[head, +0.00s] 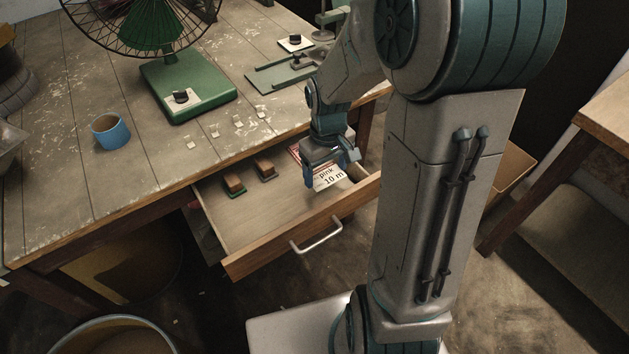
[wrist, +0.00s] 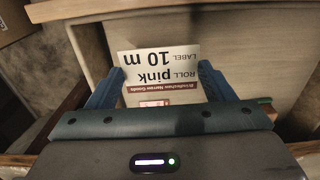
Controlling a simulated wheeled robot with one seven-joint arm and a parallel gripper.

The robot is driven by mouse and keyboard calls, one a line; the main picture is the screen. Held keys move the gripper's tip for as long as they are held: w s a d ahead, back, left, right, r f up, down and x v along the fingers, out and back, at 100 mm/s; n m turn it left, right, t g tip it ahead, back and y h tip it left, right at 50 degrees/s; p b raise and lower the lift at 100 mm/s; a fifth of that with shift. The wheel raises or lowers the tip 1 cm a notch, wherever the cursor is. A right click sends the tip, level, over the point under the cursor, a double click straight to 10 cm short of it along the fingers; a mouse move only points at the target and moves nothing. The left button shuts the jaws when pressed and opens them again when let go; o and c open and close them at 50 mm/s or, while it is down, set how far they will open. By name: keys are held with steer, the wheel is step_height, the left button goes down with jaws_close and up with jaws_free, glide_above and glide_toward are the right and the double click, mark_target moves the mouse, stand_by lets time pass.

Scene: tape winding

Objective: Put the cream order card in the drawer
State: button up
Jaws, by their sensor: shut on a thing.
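The cream order card (head: 331,180) reads "pink" and "10 m" and is over the open drawer. In the wrist view the card (wrist: 160,65) lies between the two blue fingers, its print upside down, with a dark red band. My gripper (head: 331,168) is shut on the card inside the drawer's outline. I cannot tell whether the card touches the drawer floor. The wooden drawer (head: 275,212) is pulled out from under the bench, its metal handle (head: 316,237) at the front. My gripper hides part of the card.
Two small brown-topped blocks (head: 234,184) (head: 264,168) sit in the drawer left of the card. The drawer's middle and front floor is bare. On the bench are a green-based fan (head: 185,88), a blue cup (head: 110,131) and paper scraps (head: 214,132). A round bin (head: 115,335) stands below.

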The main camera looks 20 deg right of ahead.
mark_target(317, 173)
steer(key=shift+w+a+f, duration=0.7)
steer(key=shift+a+f, duration=0.1)
steer(key=shift+a, duration=0.05)
steer(key=shift+f+b, duration=0.6)
steer(key=shift+f, duration=1.3)
